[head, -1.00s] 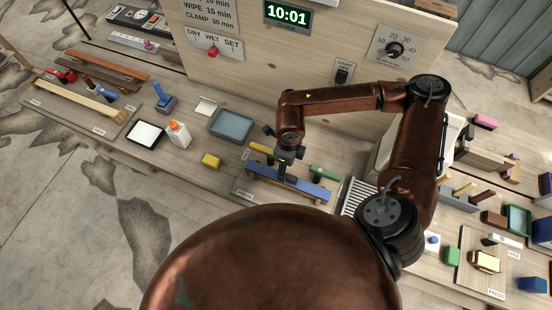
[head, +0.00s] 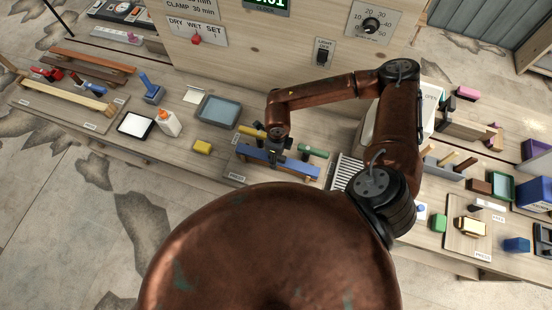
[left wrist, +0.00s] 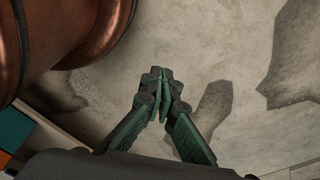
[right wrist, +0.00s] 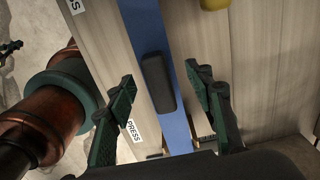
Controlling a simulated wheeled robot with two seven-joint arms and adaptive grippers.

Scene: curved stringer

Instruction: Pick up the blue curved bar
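The blue curved bar (head: 296,168) lies on a board marked PRESS near the front of the bench, below the middle of the head view. It also shows in the right wrist view (right wrist: 175,115), running lengthwise between my fingers, with a dark block (right wrist: 157,83) on it. My right gripper (head: 275,160) is over the bar. In the right wrist view my right gripper (right wrist: 168,88) is open, one finger on each side of the bar, with no visible grip. My left gripper (left wrist: 160,85) is shut and empty above the floor; it is hidden in the head view.
A yellow cylinder (head: 250,131) and a green cylinder (head: 313,151) lie just behind the bar. A slatted rack (head: 346,172) stands right of it. A yellow block (head: 202,147) and a glue bottle (head: 168,123) are to the left. An upright panel (head: 290,60) stands behind.

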